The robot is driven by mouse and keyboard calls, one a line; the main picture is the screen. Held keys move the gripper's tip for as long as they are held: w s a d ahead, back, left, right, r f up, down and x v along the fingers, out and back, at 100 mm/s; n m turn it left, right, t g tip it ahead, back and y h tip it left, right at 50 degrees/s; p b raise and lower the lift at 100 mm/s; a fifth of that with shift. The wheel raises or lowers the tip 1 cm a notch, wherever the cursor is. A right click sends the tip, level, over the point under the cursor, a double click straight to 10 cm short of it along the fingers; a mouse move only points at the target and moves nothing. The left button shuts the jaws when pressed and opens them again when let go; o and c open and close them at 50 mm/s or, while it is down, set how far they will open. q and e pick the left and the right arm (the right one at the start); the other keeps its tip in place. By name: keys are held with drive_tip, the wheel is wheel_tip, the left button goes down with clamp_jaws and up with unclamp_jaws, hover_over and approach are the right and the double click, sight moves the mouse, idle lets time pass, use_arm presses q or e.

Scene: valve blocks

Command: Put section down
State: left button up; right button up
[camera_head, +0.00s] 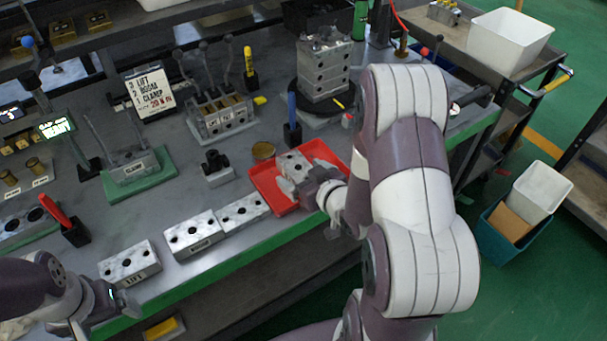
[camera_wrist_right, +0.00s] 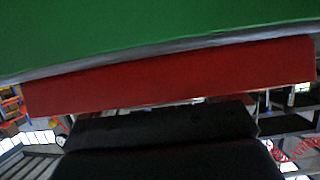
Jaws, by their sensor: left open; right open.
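A grey metal section (camera_head: 292,163) with holes in its top lies in the red tray (camera_head: 262,182) at the table's front edge. My right gripper (camera_head: 300,188) is open, low over the tray at the section's near side. I cannot tell whether its fingers touch the section. The right wrist view shows a red band, a green surface and dark gripper parts (camera_wrist_right: 165,140), but no section. My left gripper (camera_head: 122,302) is open and empty at lower left, by the front edge, near a labelled block (camera_head: 130,264).
Two more blocks (camera_head: 193,234) (camera_head: 243,212) stand in a row left of the tray. A block stack (camera_head: 325,65) stands on a black round base behind it. A blue-handled tool (camera_head: 292,118) stands close behind the tray. A lever fixture (camera_head: 222,116) and sign (camera_head: 150,92) stand further back.

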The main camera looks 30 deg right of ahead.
drive_tip(key=shift+r, duration=0.2)
drive_tip(key=a+p+v, duration=0.1)
drive_tip(key=p+v, duration=0.1)
drive_tip(key=v, duration=1)
drive_tip(key=s+a+g+h, duration=0.1)
drive_tip(key=s+a+g, duration=0.1)
drive_tip(key=a+g, duration=0.5)
drive_tip(key=f+g, duration=0.1)
drive_tip(key=g, duration=0.4)
drive_tip(key=shift+s+a+m, duration=0.2)
drive_tip(key=shift+a+m, duration=0.1)
drive_tip(key=shift+a, duration=0.1)
